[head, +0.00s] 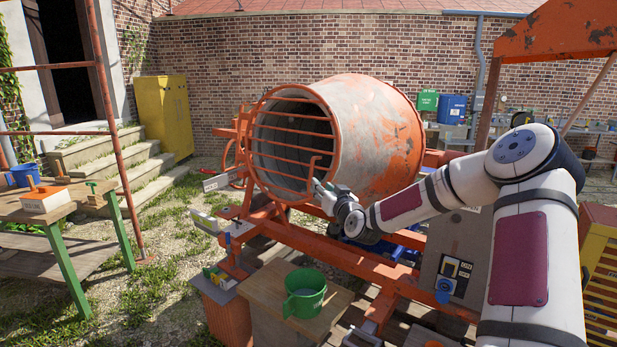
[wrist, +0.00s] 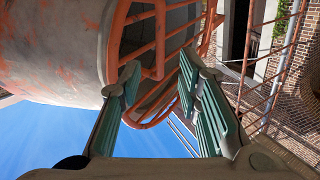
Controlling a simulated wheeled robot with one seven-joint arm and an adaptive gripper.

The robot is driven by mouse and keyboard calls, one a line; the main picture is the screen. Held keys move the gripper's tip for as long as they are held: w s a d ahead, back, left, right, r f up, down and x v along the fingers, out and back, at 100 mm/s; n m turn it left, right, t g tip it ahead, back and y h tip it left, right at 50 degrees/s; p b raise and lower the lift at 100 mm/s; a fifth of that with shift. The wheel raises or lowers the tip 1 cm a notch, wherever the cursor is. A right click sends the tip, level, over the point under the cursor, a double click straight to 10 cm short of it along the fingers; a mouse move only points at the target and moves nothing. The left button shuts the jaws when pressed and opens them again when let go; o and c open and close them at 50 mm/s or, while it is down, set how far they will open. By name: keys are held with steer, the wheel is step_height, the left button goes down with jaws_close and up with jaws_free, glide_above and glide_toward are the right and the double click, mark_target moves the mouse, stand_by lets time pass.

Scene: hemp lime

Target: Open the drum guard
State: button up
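The drum guard (head: 290,130) is an orange grille of horizontal bars across the round mouth of the concrete mixer drum (head: 375,125). It appears closed over the mouth. A small bent orange handle (head: 312,163) stands out at its lower right. My gripper (head: 319,186) is just below and right of this handle in the head view. In the wrist view my gripper (wrist: 157,70) is open, its green-ribbed fingers spread apart. Orange bars of the guard (wrist: 148,46) show beyond and between the fingertips. Whether a finger touches the handle I cannot tell.
The mixer's orange frame (head: 330,250) runs below my arm. A green mug (head: 305,293) stands on a wooden block in front. A workbench (head: 60,205) is at the left, near a yellow cabinet (head: 163,115). Gravelly ground left of the drum is mostly open.

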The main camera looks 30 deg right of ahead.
mark_target(311, 177)
steer(key=w, duration=0.3)
steer(key=w+d, duration=0.1)
steer(key=w, duration=0.6)
steer(key=shift+w+d+b, duration=0.25)
steer(key=shift+w+b, duration=0.05)
steer(key=shift+w, duration=0.05)
jaws_close()
